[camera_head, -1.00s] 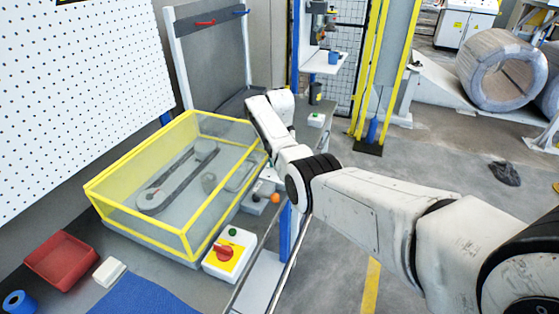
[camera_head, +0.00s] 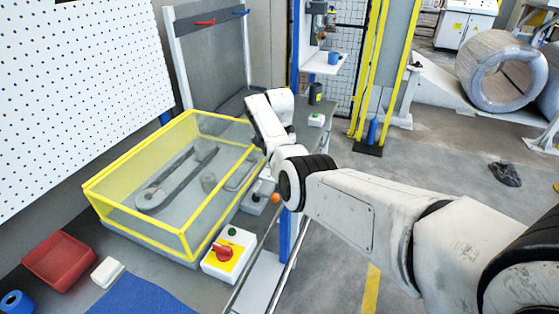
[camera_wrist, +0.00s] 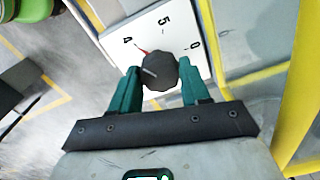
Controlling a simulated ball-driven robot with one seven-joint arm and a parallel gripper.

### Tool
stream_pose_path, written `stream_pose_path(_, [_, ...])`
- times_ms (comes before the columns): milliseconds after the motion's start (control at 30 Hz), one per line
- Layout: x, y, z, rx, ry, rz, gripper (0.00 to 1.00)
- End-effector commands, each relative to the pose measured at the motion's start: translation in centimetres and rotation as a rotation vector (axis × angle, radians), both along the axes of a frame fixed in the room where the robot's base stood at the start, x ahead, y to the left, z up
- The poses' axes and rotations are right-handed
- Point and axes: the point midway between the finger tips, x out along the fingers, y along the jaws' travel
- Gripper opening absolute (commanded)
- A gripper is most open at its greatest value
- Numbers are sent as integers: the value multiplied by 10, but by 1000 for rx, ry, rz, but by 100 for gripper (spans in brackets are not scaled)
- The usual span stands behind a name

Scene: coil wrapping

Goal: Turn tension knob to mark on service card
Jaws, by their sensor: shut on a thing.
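In the wrist view, a dark faceted knob (camera_wrist: 160,71) sits on a white plate (camera_wrist: 178,30) printed with numerals, among them 4 and 5. A pale line shows on the knob's face, and a thin red pointer or mark (camera_wrist: 145,52) lies between its rim and the numerals. My gripper (camera_wrist: 161,78) has its two green fingers on either side of the knob and is shut on it. In the head view my gripper and the knob are hidden behind my arm. I cannot make out a service card in either view.
A yellow-framed clear guard (camera_head: 190,245) covers a belt drive left of my arm. A red tray (camera_head: 60,258) and a blue mat (camera_head: 145,295) lie nearer.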

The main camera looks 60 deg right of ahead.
Motion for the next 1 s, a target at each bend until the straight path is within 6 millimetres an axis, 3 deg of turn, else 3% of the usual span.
stream_pose_path(433, [1, 0, 1, -1, -1, -9, 16])
stream_pose_path(467, [1, 0, 1, -1, -1, -9, 47])
stream_pose_path(500, [1, 0, 1, -1, -1, -9, 51])
stream_pose_path(733, [1, 0, 1, -1, -1, -9, 71])
stream_pose_path(1000, [0, 0, 2, -1, -1, -9, 71])
